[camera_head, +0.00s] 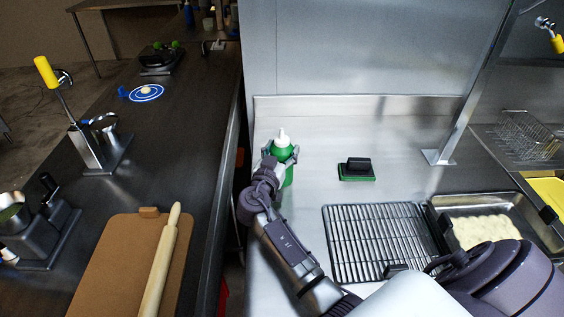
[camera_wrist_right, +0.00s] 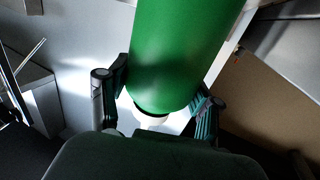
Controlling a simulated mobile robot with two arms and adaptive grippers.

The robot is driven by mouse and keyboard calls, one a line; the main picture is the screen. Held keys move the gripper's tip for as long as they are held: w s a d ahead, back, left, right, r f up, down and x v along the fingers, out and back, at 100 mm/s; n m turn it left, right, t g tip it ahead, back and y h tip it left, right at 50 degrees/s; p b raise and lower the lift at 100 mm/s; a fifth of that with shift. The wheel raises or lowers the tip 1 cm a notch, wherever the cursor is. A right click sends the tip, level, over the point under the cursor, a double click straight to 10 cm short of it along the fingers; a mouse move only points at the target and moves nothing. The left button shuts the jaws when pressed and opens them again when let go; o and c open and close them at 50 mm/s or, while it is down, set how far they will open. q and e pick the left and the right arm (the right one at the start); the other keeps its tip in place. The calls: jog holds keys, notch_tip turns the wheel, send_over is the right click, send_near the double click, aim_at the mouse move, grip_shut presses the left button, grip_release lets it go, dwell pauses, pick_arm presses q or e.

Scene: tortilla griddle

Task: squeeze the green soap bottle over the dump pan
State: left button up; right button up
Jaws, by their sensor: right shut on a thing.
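The green soap bottle (camera_head: 288,174) with a white nozzle cap stands upright at the left side of the steel counter in the head view. My right gripper (camera_head: 281,158) is shut on it, with a finger on either side of its upper part. In the right wrist view the green bottle (camera_wrist_right: 180,50) fills the top middle, between the two dark fingers of my right gripper (camera_wrist_right: 160,105). A steel pan (camera_head: 548,238) with pale lumps in it is at the right. I cannot tell whether it is the dump pan. My left gripper is not in view.
A black wire rack (camera_head: 375,243) lies between the bottle and the pan. A green-and-black scrubber (camera_head: 357,169) sits behind it. A steel post (camera_head: 465,115) rises at the right. A gap separates the counter from the dark table (camera_head: 190,130), which holds a board (camera_head: 105,270) and rolling pin (camera_head: 159,265).

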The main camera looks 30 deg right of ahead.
aim_at(280, 144)
jog(key=shift+r, duration=0.55)
notch_tip(280, 144, up, 3)
jog(key=shift+f+b, duration=0.2)
jog(key=shift+b, duration=0.5)
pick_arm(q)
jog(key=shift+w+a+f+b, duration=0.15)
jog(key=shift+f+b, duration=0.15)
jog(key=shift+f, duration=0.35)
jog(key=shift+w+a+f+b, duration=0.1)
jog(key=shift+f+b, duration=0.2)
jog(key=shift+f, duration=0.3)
pick_arm(e)
jog(key=s+d+r, duration=0.4)
jog(key=s+r, duration=0.3)
jog(key=s, duration=0.3)
jog(key=shift+s+d+r, duration=0.2)
jog(key=shift+s+d, duration=0.15)
jog(key=shift+d, duration=0.05)
